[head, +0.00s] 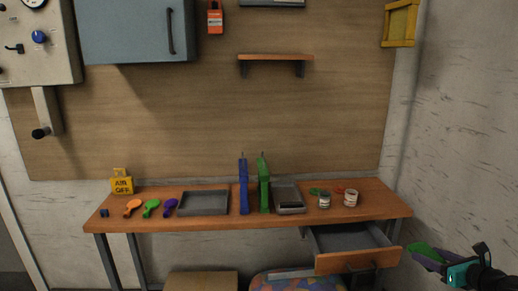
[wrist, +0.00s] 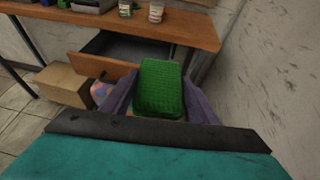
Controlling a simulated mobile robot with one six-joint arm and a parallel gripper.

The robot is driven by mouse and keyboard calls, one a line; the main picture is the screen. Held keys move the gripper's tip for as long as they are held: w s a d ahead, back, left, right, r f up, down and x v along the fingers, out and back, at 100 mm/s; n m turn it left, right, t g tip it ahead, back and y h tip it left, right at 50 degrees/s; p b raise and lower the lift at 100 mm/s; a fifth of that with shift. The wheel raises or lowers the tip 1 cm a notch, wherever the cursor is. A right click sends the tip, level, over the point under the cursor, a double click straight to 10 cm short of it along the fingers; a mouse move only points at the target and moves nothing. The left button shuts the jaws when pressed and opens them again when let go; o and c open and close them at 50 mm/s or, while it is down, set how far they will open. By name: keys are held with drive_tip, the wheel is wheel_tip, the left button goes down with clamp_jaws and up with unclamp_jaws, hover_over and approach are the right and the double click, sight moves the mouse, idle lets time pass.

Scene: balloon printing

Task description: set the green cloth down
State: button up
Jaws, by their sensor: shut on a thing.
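The green cloth (wrist: 160,88) is a folded, textured pad in the wrist view. My gripper (wrist: 160,105) is shut on it, with its purple fingers on both sides. In the head view the gripper (head: 425,255) is at the lower right, beyond the right end of the workbench (head: 190,225). There the cloth (head: 445,255) shows only as a thin green strip. The cloth is held in the air, to the right of an open drawer (head: 355,262) under the bench.
A cardboard box (wrist: 62,84) and a patterned seat are below. A wall is close on the right.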

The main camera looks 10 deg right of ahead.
drive_tip(key=w+a+f+n+y, duration=0.1)
drive_tip(key=w+a+n+y, duration=0.1)
drive_tip(key=w+a, duration=0.45)
drive_tip(key=w+a+f+n+g+y, duration=0.1)
drive_tip(key=w+a+y, duration=0.15)
drive_tip(key=a, duration=0.65)
drive_tip(key=w+a+f+n+y, duration=0.1)
drive_tip(key=w+a+n, duration=0.1)
drive_tip(key=w+a, duration=0.45)
drive_tip(key=a+f+n+g+y, duration=0.2)
drive_tip(key=a+n+g+y, duration=0.2)
drive_tip(key=a, duration=2)
drive_tip(key=shift+n+g+y, duration=0.4)
drive_tip(key=shift+n+y, duration=0.15)
drive_tip(key=shift+n, duration=0.25)
drive_tip(key=shift+s+f, duration=0.1)
drive_tip(key=shift+d, duration=0.2)
drive_tip(key=shift+d, duration=0.1)
